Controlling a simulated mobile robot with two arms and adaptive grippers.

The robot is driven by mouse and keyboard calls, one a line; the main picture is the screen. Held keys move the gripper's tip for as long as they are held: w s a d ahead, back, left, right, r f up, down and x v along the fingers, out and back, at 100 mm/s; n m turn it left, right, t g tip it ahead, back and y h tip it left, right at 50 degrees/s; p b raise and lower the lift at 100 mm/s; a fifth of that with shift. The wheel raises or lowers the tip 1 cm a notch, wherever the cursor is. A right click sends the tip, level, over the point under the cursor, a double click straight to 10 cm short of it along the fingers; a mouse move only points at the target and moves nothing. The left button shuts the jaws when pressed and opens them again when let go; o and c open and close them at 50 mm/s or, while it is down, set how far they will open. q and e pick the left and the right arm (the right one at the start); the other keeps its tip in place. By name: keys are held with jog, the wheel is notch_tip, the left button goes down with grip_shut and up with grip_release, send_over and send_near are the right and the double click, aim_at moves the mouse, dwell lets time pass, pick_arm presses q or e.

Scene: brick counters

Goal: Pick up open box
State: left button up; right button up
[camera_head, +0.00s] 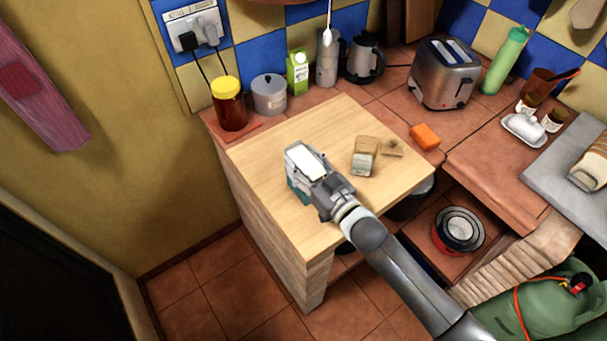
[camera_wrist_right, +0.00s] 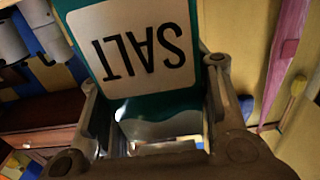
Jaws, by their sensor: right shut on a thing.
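A teal box with a white label reading SALT (camera_wrist_right: 145,45) fills the upper middle of the right wrist view, upside down there. In the head view the salt box (camera_head: 297,187) shows as a teal side by my right gripper, over the left part of the wooden counter top. My right gripper (camera_head: 313,178) is shut on the salt box, with a finger on each side of it in the wrist view. I cannot tell whether the box touches the counter. My left gripper is not in view.
The wooden counter top (camera_head: 260,150) is mostly clear. Behind it stand a yellow-lidded jar (camera_head: 229,105), a grey pot (camera_head: 269,95), a green-and-white carton (camera_head: 297,73) and a toaster (camera_head: 444,75). An orange block (camera_head: 425,136) lies at the right.

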jog(key=c, duration=0.4)
jog(key=shift+r, duration=0.15)
jog(key=shift+r, duration=0.4)
notch_tip(320, 180, up, 2)
jog(key=shift+s+r+b, duration=0.15)
jog(key=shift+r+b, duration=0.1)
jog(key=shift+b, duration=0.35)
jog(key=s+r, duration=0.2)
jog(key=r, duration=0.1)
jog(key=s+r, duration=0.1)
jog(key=s, duration=0.1)
jog(key=shift+d+r, duration=0.25)
jog(key=shift+r, duration=0.1)
jog(key=s+r, duration=0.1)
jog(key=s, duration=0.2)
jog(key=s+d+r+b, duration=0.1)
jog(key=s+r, duration=0.1)
jog(key=s, duration=0.1)
jog(key=s+r+b, duration=0.1)
jog(key=s, duration=0.2)
jog(key=shift+s+d+r, duration=0.2)
jog(key=shift+s+r, duration=0.15)
jog(key=shift+r, duration=0.05)
